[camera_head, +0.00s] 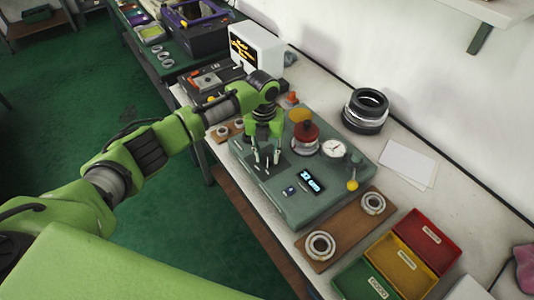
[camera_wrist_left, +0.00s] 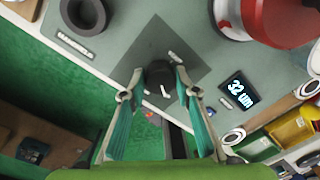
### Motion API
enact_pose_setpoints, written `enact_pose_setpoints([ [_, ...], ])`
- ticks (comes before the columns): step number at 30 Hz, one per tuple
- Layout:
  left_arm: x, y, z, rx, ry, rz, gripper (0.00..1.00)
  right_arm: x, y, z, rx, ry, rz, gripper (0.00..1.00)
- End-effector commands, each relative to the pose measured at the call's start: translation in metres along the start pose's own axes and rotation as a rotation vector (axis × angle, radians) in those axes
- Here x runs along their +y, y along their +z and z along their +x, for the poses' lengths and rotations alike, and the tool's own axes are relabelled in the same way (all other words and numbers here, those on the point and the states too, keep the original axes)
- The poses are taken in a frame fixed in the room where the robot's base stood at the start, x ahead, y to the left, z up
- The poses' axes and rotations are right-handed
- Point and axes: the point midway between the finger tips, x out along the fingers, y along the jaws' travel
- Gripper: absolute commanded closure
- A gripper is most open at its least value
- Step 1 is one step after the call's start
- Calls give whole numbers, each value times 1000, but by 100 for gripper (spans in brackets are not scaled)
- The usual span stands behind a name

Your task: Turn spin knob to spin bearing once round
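The teal test machine (camera_head: 290,208) stands on the bench, with a lit display (camera_head: 310,185) and a dial gauge (camera_head: 333,148). The display also shows in the left wrist view (camera_wrist_left: 240,91) and reads 32 um. A red-topped cylinder (camera_head: 305,131) stands on the machine above a pale ring (camera_head: 305,147). My left gripper (camera_head: 266,158) points down at the machine's front left. In the left wrist view a dark round knob (camera_wrist_left: 159,74) with a white mark lies between my fingertips (camera_wrist_left: 159,80). The fingers are apart, with slim gaps beside the knob. My right gripper is out of view.
Red (camera_head: 425,236), yellow (camera_head: 402,264) and green (camera_head: 362,280) bins stand right of the machine. A wooden board (camera_head: 345,232) holds two rings. Stacked black rings (camera_head: 365,110) and white paper (camera_head: 407,162) lie behind. A white monitor (camera_head: 257,45) stands at back left.

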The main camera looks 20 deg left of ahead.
Motion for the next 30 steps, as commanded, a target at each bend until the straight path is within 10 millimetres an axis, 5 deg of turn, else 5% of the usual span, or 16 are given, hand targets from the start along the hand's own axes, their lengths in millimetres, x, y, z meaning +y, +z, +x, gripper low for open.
enact_pose_setpoints([
  [14,0,1,-5,-2,-1,-1,55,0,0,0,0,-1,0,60],
  [30,-1,0,-104,-2,0,1,55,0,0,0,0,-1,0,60],
])
